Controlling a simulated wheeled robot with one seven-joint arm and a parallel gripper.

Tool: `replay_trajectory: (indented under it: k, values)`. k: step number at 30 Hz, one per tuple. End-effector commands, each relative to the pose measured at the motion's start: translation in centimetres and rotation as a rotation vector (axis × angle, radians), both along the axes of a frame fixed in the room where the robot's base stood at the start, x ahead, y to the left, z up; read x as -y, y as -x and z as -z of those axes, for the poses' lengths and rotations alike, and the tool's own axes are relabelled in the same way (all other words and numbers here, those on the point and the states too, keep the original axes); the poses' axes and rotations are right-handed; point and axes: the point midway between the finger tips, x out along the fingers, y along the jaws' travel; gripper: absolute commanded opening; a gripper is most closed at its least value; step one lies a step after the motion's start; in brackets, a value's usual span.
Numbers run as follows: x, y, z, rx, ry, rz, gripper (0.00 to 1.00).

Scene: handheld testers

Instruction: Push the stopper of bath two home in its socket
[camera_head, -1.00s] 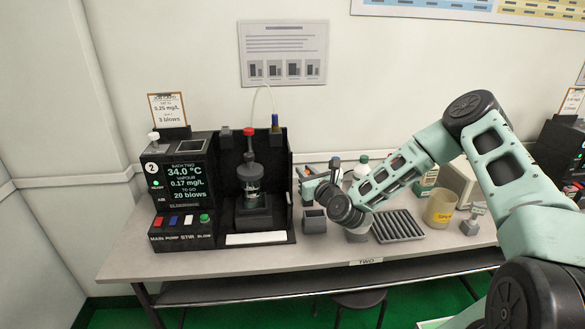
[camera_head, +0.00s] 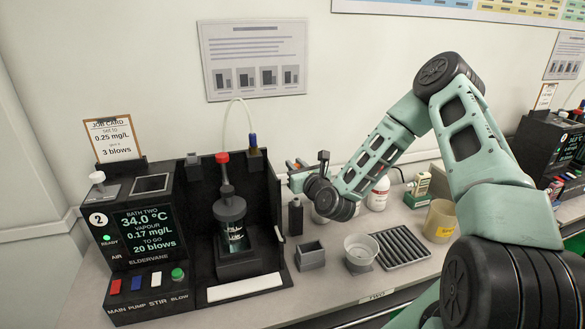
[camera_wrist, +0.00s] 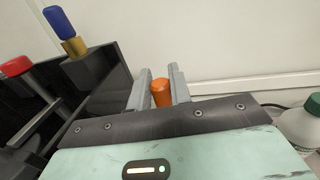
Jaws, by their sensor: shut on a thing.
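Bath two (camera_head: 150,242) is the black unit at left, its screen reading 34.0 °C, 0.17 mg/L and 20 blows to go. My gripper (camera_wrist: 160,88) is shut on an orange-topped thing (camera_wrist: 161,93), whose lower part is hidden. In the head view, my gripper (camera_head: 296,172) is just right of the bay's side wall.
A blue-topped brass fitting (camera_wrist: 70,32) stands at the bay's back. A black upright piece (camera_head: 295,217), a grey square holder (camera_head: 310,256), a pale cup (camera_head: 361,250) and a ribbed tray (camera_head: 402,246) stand on the bench. A white bottle (camera_head: 378,194) is behind my arm.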

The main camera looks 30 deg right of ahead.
Motion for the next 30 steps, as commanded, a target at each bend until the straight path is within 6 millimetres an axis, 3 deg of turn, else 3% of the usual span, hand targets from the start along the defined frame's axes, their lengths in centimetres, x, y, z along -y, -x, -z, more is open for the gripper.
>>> replay_trajectory:
  k: [9,30]
  values:
    - [0.0,0.0,0.1,-0.001,0.004,0.000,0.00]
    - [0.0,0.0,4.6,0.000,0.003,-0.001,0.00]
